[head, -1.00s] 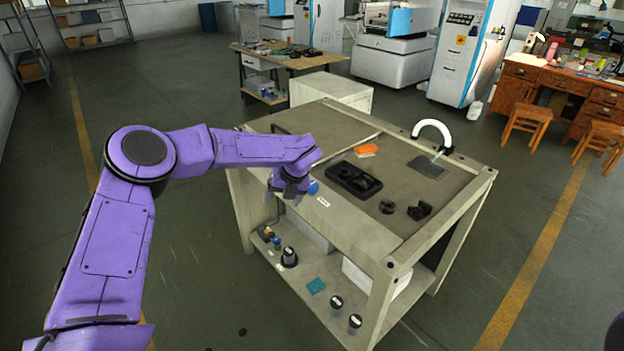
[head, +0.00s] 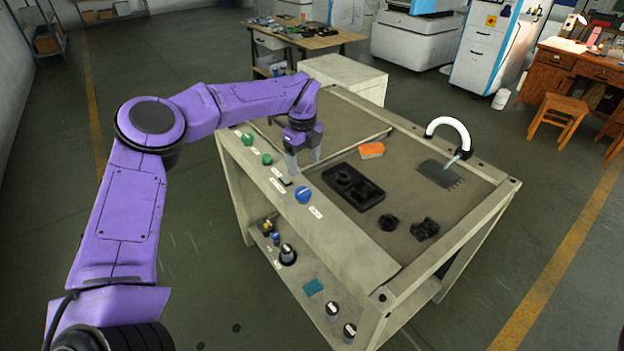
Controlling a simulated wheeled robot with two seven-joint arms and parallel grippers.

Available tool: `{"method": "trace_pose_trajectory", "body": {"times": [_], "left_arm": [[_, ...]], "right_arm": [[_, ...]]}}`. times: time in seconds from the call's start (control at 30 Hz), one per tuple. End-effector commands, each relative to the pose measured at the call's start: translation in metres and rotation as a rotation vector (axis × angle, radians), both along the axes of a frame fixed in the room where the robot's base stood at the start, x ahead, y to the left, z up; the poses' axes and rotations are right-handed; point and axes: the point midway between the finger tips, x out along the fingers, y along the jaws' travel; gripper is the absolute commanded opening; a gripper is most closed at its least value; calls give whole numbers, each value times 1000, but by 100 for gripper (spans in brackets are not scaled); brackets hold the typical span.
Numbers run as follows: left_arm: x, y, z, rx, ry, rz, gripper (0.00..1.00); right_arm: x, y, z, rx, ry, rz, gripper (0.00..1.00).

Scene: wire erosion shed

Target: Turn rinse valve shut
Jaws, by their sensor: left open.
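A blue knob (head: 303,195) sits on the sloped front panel (head: 345,236) of the workbench, with a small white label beside it. Its label is too small to read, so I cannot confirm it is the rinse valve. My left gripper (head: 303,168) is open and empty, fingers pointing down, just behind and above the knob in the picture. It appears apart from the knob. My right gripper is out of view.
The bench top holds a black tray (head: 353,189), an orange block (head: 372,150), dark parts (head: 424,230), a drain grate (head: 437,174) and a white curved spout (head: 449,124). Several bottles and a teal pad (head: 313,287) are on the lower shelf.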

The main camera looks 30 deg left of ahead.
Motion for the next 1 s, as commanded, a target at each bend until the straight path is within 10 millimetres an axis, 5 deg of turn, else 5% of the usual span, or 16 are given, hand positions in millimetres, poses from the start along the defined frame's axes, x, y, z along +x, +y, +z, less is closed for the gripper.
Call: {"method": "trace_pose_trajectory", "body": {"times": [0.5, 0.83, 0.87, 1.0], "left_arm": [[-1, -1, -93, 1, 3, -2, 76], [-2, 1, -103, 1, 0, 0, 76], [-2, 1, -103, 1, 0, 0, 73], [-2, 1, -103, 1, 0, 0, 27]], "right_arm": [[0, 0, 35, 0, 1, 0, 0], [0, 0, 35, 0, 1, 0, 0], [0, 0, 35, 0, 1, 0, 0], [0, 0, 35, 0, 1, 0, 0]]}}
